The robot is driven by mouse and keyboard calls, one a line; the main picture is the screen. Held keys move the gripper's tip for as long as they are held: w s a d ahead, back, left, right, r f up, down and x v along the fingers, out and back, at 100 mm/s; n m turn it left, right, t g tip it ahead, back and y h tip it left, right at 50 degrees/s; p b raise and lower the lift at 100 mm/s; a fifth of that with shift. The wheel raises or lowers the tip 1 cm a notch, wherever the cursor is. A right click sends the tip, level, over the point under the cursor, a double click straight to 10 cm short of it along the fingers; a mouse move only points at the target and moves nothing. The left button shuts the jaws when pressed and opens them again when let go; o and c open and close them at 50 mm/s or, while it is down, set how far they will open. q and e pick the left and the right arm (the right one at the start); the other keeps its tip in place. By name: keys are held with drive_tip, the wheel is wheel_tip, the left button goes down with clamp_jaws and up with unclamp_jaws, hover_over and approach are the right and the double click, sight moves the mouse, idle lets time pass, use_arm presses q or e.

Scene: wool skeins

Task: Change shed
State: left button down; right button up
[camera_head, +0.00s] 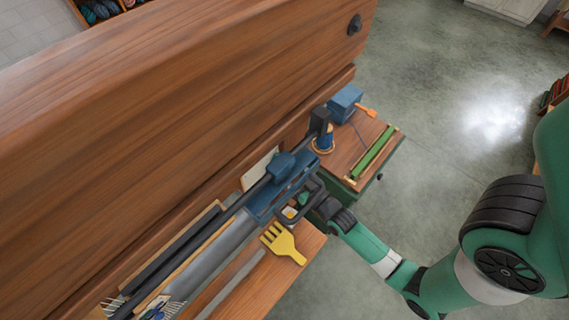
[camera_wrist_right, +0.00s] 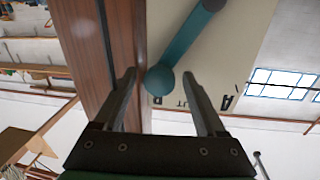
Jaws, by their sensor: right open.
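In the right wrist view a teal lever (camera_wrist_right: 185,45) with a round ball knob (camera_wrist_right: 159,80) lies in front of a cream panel (camera_wrist_right: 240,55) with dark letters, one of them an A. My right gripper (camera_wrist_right: 160,79) is open, with its fingertips on either side of the knob. I cannot tell whether either finger touches it. In the head view my right gripper (camera_head: 308,203) is beside the dark blue part of the loom (camera_head: 280,182), and the lever is not clearly seen there. My left gripper is not in view.
A large wooden beam (camera_head: 170,110) fills the left of the head view. A yellow comb (camera_head: 283,243) lies on a wooden ledge below my gripper. A side table holds a blue box (camera_head: 345,103), a blue spool (camera_head: 324,139) and a green stick (camera_head: 371,154). Open floor lies right.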

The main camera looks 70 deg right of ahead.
drive_tip(key=shift+w+d, duration=0.15)
drive_tip(key=shift+w, duration=0.1)
drive_tip(key=shift+c, duration=0.2)
clamp_jaws()
idle(1.1)
